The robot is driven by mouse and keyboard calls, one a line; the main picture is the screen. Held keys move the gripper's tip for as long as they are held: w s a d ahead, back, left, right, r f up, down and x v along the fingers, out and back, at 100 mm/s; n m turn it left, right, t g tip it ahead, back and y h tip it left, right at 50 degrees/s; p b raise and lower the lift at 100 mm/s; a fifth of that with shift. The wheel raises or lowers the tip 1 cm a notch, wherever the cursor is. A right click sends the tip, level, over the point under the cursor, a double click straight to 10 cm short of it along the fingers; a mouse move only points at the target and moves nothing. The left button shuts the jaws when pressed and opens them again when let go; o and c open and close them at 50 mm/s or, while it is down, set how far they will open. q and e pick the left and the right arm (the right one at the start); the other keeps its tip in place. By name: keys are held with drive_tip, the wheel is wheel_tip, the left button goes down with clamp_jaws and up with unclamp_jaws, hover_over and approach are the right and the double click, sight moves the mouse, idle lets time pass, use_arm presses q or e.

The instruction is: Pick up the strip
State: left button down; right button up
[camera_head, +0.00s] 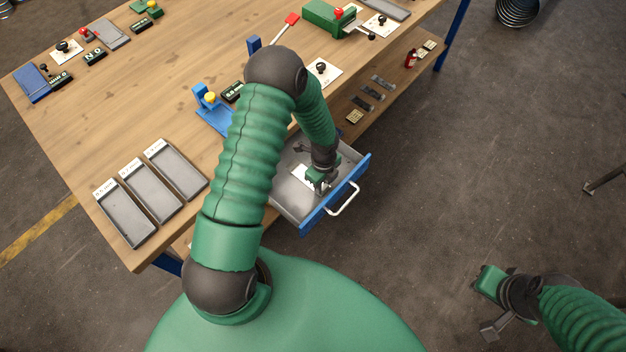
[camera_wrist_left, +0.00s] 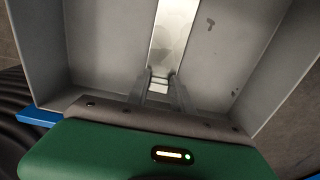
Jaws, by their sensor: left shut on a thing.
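The strip (camera_wrist_left: 176,38) is a bright, shiny metal piece lying lengthwise along the drawer floor in the left wrist view. In the head view it shows as a pale patch (camera_head: 302,178) beside my gripper. My left gripper (camera_wrist_left: 160,78) is shut on the near end of the strip, inside the open drawer. In the head view, my left gripper (camera_head: 321,187) is low in the drawer (camera_head: 345,178), near its blue front. My right gripper (camera_head: 492,328) is at the lower right, over the floor and away from the table; its finger opening is unclear.
The drawer's grey walls stand close around my left gripper, and its white handle (camera_head: 344,200) sticks out in front. Several grey trays (camera_head: 125,212) lie on the wooden table (camera_head: 130,110) at left. A blue stand (camera_head: 212,112) is behind my arm. Floor at right is mostly clear.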

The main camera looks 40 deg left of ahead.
use_arm(q)
drive_tip(key=shift+r, duration=0.1)
wheel_tip(320, 180, up, 17)
drive_tip(key=p, duration=0.8)
